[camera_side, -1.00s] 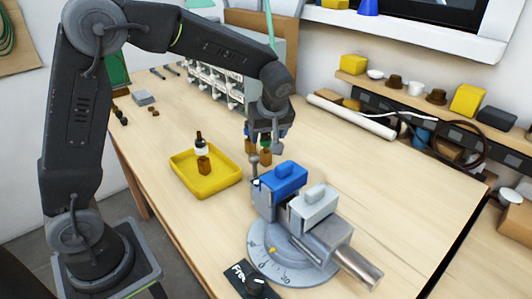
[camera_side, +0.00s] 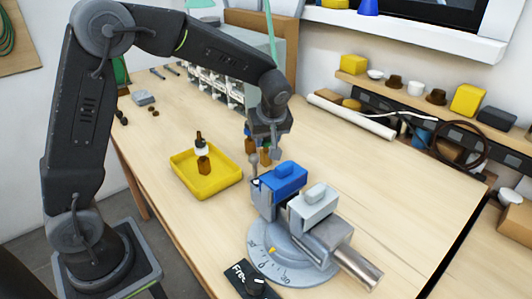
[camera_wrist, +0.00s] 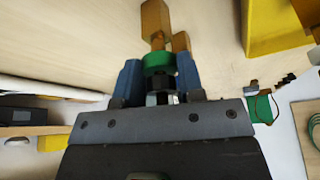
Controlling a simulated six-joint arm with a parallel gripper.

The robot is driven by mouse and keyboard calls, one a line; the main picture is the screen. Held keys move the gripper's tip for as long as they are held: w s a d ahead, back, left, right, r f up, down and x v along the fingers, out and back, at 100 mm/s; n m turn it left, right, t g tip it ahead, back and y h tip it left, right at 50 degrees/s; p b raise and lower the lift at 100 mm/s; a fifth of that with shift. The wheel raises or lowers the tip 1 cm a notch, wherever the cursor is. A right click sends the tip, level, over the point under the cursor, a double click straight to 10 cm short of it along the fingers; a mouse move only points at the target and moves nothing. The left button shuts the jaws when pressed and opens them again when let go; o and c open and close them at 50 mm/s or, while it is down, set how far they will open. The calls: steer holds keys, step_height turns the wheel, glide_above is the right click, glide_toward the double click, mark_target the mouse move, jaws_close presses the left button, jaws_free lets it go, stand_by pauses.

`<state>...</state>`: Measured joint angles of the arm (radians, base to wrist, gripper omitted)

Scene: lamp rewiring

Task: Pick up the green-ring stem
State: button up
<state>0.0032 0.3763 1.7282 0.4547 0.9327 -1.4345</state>
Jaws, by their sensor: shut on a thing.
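The green-ring stem (camera_wrist: 160,62) stands out from between my gripper's blue fingers in the wrist view. It has an orange-brown end, a green ring and dark and silver parts nearer my palm. My gripper (camera_wrist: 160,88) is shut on it, with one finger on each side. In the side view my gripper (camera_side: 266,135) points down behind the vise, and the stem's brown end (camera_side: 265,157) shows below it. A second brown piece (camera_wrist: 181,41) shows just behind the stem. Whether the stem touches the table is hard to tell.
A yellow tray (camera_side: 222,188) holds an upright stem with a white ring (camera_side: 201,149). A vise with blue (camera_side: 283,178) and grey (camera_side: 315,203) jaw blocks on a round dial base stands close in front of my gripper. A white tube (camera_side: 350,116) lies behind.

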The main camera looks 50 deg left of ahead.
jaws_close()
steer(key=shift+r, duration=0.1)
